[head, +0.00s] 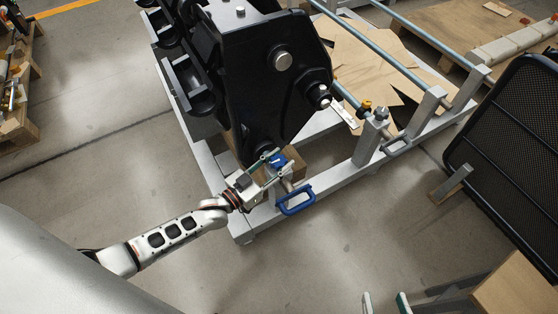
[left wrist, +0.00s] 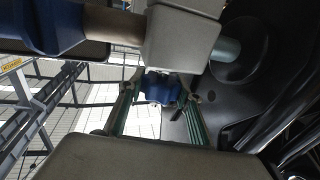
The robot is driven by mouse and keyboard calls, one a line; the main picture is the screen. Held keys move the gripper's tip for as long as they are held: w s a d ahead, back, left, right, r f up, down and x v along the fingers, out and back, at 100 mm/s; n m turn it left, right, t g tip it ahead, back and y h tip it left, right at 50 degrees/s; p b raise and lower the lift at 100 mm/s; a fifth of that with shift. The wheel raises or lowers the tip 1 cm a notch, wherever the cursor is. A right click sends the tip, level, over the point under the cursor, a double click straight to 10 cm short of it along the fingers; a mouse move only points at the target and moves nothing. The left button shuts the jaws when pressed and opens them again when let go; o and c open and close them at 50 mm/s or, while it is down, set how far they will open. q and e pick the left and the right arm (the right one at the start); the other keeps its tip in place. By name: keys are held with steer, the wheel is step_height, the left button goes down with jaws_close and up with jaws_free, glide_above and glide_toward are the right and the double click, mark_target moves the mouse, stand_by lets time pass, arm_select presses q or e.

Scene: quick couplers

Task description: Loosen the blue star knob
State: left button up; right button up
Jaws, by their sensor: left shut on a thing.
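The blue star knob (head: 278,160) is at the lower end of the large black coupler (head: 262,85), by the grey frame. My left gripper (head: 274,164) reaches it from the lower left and is shut on it. In the left wrist view the blue knob (left wrist: 161,88) sits between the two green-lined fingertips (left wrist: 160,92), partly hidden by them. My right gripper (head: 385,303) shows only as two fingertips at the bottom edge of the head view, apart with nothing between them.
A blue handle (head: 296,201) is on the grey frame (head: 340,180) just right of my left gripper. A dark mesh panel (head: 515,130) stands at the right. A wooden box (head: 515,288) is at the lower right.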

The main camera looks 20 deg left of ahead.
arm_select(q)
steer(key=o, duration=1.1)
steer(key=shift+s+a+f, duration=0.1)
steer(key=shift+s+a, duration=0.1)
steer(key=shift+s, duration=0.3)
steer(key=v, duration=1.1)
steer(key=shift+w, duration=0.1)
